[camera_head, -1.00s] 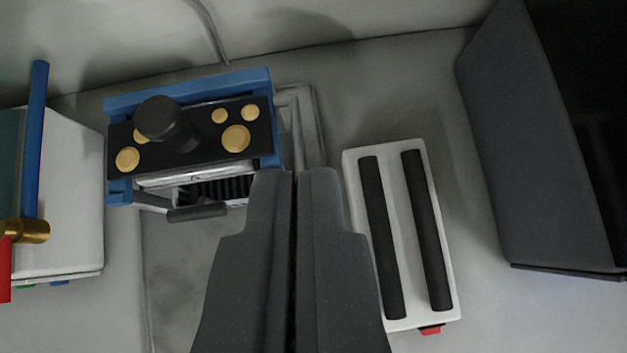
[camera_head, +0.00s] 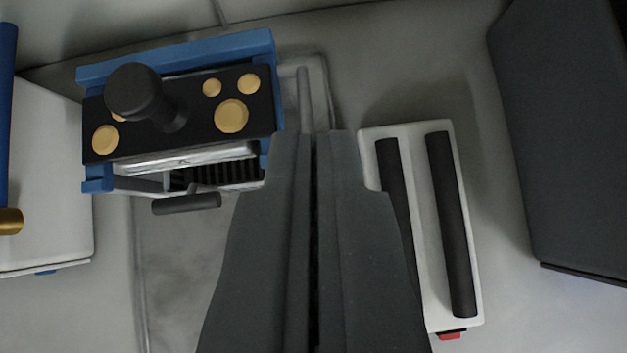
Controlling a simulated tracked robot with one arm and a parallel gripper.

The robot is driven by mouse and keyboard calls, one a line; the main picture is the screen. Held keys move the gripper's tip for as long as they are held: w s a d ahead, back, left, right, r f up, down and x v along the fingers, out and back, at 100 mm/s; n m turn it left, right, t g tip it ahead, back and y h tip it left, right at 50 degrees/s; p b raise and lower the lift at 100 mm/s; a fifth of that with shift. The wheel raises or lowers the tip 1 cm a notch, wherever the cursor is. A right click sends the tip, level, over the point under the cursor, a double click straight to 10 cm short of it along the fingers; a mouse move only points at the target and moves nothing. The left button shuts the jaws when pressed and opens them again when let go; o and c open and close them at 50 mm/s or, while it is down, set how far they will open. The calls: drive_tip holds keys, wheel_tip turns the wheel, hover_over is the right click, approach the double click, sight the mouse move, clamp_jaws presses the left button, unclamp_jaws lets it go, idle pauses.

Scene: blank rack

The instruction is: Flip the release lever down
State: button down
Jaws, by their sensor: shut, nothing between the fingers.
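A blue-framed device (camera_head: 178,47) with a black top plate, several gold discs and a round black knob (camera_head: 134,92) is at the upper left. A dark bar-shaped handle (camera_head: 187,203) sticks out from its near side on a thin metal arm; it looks like the release lever. My gripper (camera_head: 317,140) is shut and empty, pointing up the picture. Its tips appear just right of the blue frame and of the handle. It is apart from the handle in the picture; its depth is hard to judge. My fingers hide part of the surface behind them.
A white box with two black bars (camera_head: 452,226) and a red tab stands close on the right, partly behind my gripper. A large dark grey box (camera_head: 560,140) is further right. A white block (camera_head: 48,180) with a blue rod is at the left edge.

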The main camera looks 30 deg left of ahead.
drive_tip(key=shift+w+a+f, duration=0.1)
drive_tip(key=shift+w+f, duration=0.2)
drive_tip(key=shift+f, duration=0.85)
drive_tip(key=shift+w+a+f, duration=0.1)
drive_tip(key=shift+w+f, duration=0.15)
drive_tip(key=shift+f, duration=0.85)
drive_tip(key=shift+w+f, duration=0.3)
drive_tip(key=shift+f, duration=0.85)
